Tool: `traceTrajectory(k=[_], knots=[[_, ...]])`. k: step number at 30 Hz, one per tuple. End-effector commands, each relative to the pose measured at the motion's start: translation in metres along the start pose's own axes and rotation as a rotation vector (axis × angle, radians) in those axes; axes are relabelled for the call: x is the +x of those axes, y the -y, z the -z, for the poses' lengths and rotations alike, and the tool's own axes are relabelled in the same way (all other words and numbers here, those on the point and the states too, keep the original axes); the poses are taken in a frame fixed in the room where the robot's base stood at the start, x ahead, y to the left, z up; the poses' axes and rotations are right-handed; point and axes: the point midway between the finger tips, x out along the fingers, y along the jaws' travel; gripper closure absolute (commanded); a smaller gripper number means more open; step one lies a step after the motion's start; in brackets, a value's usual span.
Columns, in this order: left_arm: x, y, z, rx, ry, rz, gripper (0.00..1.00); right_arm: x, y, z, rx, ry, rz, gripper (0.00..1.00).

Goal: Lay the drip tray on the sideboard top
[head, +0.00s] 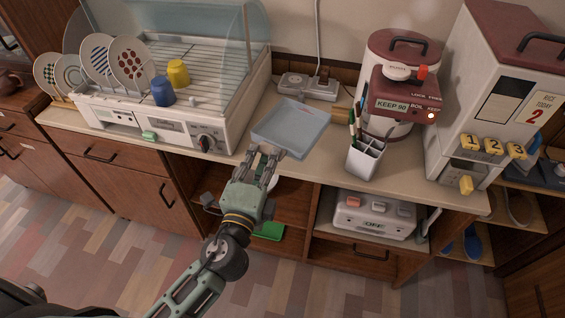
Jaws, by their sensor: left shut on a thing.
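The drip tray (291,127) is a shallow, light blue-grey square tray. In the head view it is at the centre, over the sideboard top (322,170) between the dish dryer and the white pen holder. My left gripper (266,153) is shut on the tray's near left edge. I cannot tell whether the tray's underside touches the sideboard top or is a little above it. My right gripper is not in view.
The dish dryer (170,125) with plates and two cups stands left of the tray. A pen holder (364,158) stands close on its right, with a red-lidded water boiler (399,92) behind. A power strip (308,86) lies behind the tray. Open shelves are below.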

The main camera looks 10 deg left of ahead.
Motion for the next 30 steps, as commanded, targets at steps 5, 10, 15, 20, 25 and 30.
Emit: traceTrajectory(k=[5, 10, 15, 20, 25, 30], knots=[[-0.001, -0.041, 0.000, 0.001, 0.001, -0.003, 1.00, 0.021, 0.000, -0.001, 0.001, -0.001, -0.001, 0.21], [-0.001, -0.056, 0.000, 0.000, 0.000, -0.001, 1.00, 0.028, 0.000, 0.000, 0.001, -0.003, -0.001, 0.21], [-0.002, -0.080, 0.000, 0.002, 0.000, -0.002, 1.00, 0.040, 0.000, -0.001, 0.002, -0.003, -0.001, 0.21], [-0.002, -0.092, 0.000, 0.001, -0.001, -0.001, 1.00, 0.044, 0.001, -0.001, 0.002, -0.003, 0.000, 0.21], [-0.002, -0.091, 0.000, 0.000, 0.000, 0.000, 1.00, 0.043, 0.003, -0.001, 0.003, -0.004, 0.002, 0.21], [-0.003, -0.095, 0.000, -0.001, 0.000, 0.000, 1.00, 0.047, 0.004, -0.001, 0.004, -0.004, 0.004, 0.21]])
